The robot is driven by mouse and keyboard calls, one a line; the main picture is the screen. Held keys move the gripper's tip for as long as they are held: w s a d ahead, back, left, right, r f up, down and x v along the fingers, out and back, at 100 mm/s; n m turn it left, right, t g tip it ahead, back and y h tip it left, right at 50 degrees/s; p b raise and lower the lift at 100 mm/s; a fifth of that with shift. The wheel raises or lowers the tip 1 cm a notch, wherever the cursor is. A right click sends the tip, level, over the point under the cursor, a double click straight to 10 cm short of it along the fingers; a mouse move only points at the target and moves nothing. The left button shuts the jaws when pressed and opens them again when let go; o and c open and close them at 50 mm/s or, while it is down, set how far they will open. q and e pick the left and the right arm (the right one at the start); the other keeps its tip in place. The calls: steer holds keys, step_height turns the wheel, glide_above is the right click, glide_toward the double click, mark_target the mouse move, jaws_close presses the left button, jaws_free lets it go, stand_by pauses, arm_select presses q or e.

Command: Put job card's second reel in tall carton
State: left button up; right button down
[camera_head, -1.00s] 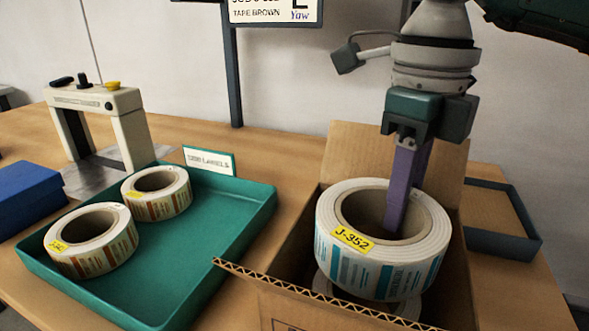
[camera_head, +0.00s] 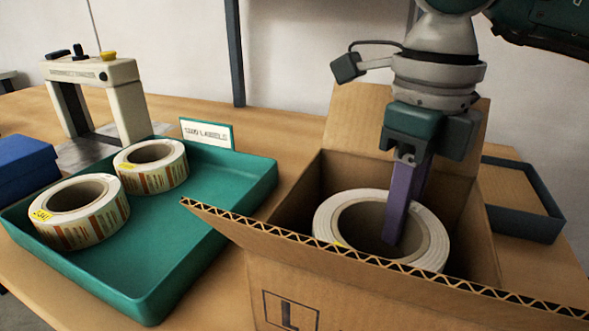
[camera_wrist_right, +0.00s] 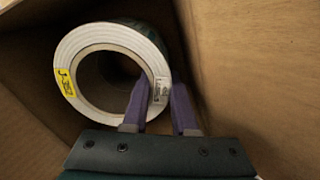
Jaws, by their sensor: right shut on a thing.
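The white label reel marked J-352 (camera_head: 432,240) is inside the open cardboard carton (camera_head: 285,275), below its rim. My right gripper (camera_head: 404,232) reaches down into the carton and is shut on the reel's wall, one purple finger inside the core. In the right wrist view the fingers (camera_wrist_right: 160,92) straddle the wall of the reel (camera_wrist_right: 72,55), whose yellow J-352 tag shows. The near flap hides the reel's lower side, so I cannot tell what it rests on. My left gripper is out of view.
A green tray (camera_head: 180,255) on the left holds two reels with brown-striped labels, a near one (camera_head: 100,225) and a far one (camera_head: 172,172). Behind stands a cream machine (camera_head: 125,105). A blue box (camera_head: 22,170) is far left. A shallow dark tray (camera_head: 535,222) lies right of the carton.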

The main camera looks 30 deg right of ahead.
steer(key=c, duration=1)
jaws_free()
steer(key=shift+r+p, duration=0.45)
steer(key=shift+p, duration=0.05)
step_height(320, 180, up, 12)
steer(key=shift+r+p, duration=0.1)
steer(key=shift+p, duration=0.4)
